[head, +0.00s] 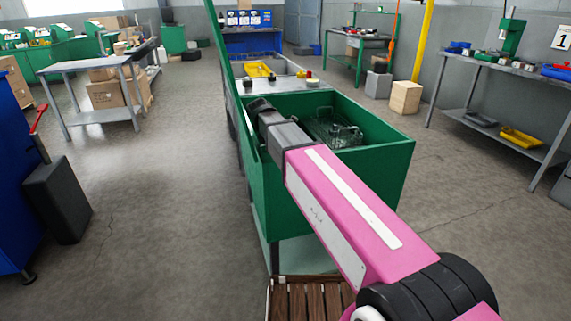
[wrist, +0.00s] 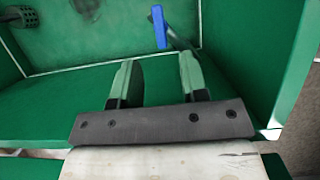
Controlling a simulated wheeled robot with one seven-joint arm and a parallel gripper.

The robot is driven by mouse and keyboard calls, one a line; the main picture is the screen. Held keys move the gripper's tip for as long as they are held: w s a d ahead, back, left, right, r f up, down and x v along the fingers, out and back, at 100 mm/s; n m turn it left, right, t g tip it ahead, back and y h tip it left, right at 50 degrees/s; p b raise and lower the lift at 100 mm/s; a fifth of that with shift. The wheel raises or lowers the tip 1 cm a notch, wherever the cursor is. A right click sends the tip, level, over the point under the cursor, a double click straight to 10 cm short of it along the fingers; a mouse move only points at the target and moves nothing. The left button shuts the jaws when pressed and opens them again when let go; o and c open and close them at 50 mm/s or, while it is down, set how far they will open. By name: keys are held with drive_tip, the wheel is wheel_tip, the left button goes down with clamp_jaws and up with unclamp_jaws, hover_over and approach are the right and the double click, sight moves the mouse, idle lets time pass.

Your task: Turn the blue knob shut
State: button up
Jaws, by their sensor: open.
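The blue knob (wrist: 159,27) shows in the wrist view as a narrow blue bar at the top, just right of centre. It is by the end of a dark pipe inside a green-walled tub. My gripper (wrist: 157,64) is open, with two greenish fingers apart and nothing between them. The knob appears beyond the fingertips, in line with the gap, and apart from them. In the head view my pink arm reaches over the green tub (head: 391,153); its fingers and the knob are hidden there.
In the head view a wire basket (head: 333,131) is in the tub. Tub walls stand close around my gripper in the wrist view, with a dark ribbed part (wrist: 22,16) at upper left. A wooden slatted platform (head: 308,300) lies in front. Floor is open on both sides.

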drive_tip(key=x, duration=0.8)
drive_tip(key=shift+w, duration=0.1)
clamp_jaws()
